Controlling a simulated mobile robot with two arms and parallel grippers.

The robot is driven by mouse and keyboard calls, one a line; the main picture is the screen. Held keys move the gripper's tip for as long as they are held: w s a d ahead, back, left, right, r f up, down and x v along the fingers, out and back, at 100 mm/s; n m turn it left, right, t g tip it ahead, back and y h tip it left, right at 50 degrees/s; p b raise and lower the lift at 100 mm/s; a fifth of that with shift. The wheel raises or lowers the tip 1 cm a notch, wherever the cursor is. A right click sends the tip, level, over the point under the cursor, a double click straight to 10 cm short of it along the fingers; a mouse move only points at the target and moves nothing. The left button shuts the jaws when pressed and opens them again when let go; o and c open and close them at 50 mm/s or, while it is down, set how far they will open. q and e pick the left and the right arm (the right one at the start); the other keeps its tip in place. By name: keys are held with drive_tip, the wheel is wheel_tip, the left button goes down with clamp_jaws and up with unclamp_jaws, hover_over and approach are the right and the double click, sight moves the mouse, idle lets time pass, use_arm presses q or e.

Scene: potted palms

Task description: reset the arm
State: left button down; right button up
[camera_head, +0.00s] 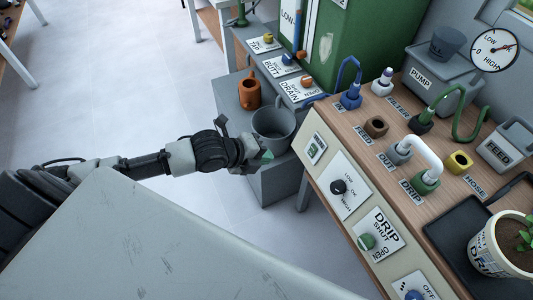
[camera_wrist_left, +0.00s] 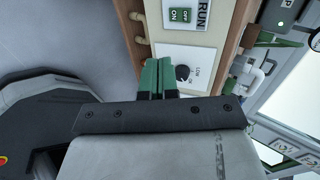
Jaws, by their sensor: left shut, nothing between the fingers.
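My left arm comes in from the left in the head view, stretched out toward the bench. Its gripper (camera_head: 262,158) is beside a grey bucket (camera_head: 272,130), in front of the bench's panel side. In the left wrist view the green fingertips (camera_wrist_left: 157,74) are together with nothing between them. They point toward the panel with a black dial (camera_wrist_left: 183,73). In the picture they overlap its lower left edge; I cannot tell whether they touch it. My right gripper is not in view.
A wooden-topped bench (camera_head: 393,113) carries hoses, plugs and a potted plant (camera_head: 500,246). Its front has a dial panel (camera_head: 346,186) and a DRIP panel (camera_head: 378,236). A green tank (camera_head: 335,45) and an orange pot (camera_head: 249,92) stand behind.

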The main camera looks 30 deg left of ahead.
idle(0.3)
use_arm(q)
drive_tip(key=a+f+n+y+p, duration=0.2)
drive_tip(key=a+f+n, duration=0.25)
drive_tip(key=f, duration=0.25)
drive_tip(key=a+f+n+y+p, duration=0.2)
drive_tip(key=a+f+n, duration=0.1)
drive_tip(key=f+n, duration=0.35)
drive_tip(key=s+a+f+n+g+y+p, duration=0.2)
drive_tip(key=s+f+n, duration=0.2)
drive_tip(key=s+f, duration=0.4)
use_arm(e)
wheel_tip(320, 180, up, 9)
drive_tip(key=p, duration=0.3)
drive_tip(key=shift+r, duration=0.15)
use_arm(q)
drive_tip(key=s+d+f+n+g, duration=0.1)
drive_tip(key=s+f, duration=0.3)
drive_tip(key=s, duration=0.5)
drive_tip(key=s+d+f+n+g, duration=0.2)
drive_tip(key=s+d+f+n, duration=0.1)
drive_tip(key=s, duration=0.6)
drive_tip(key=s+d+f+n+g, duration=0.2)
drive_tip(key=s+f+n, duration=0.2)
drive_tip(key=s, duration=0.6)
drive_tip(key=shift+f, duration=0.7)
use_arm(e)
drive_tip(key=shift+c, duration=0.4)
